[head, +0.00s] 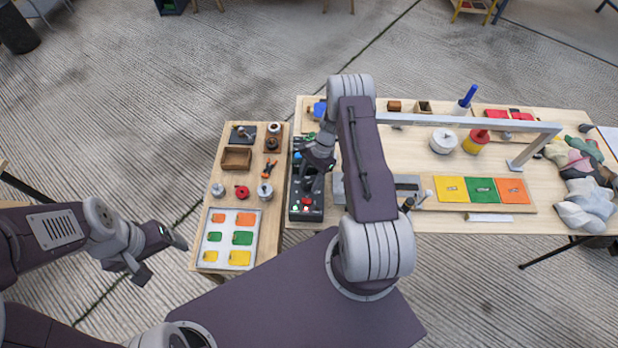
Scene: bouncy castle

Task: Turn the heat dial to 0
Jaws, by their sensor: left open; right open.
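A dark control panel (296,211) lies along the left end of the large wooden table. It carries small red, green and white controls near its front and a blue one further back. I cannot make out which control is the heat dial or where it points. My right gripper (314,160) is open above the middle and back of the panel and hides part of it. Whether it touches a control I cannot tell. My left gripper (163,258) is open and empty, left of the small table and off its edge.
On the large table (400,150) a grey metal frame (470,122) stands over jars, with yellow, green and orange panels (482,190) in front.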

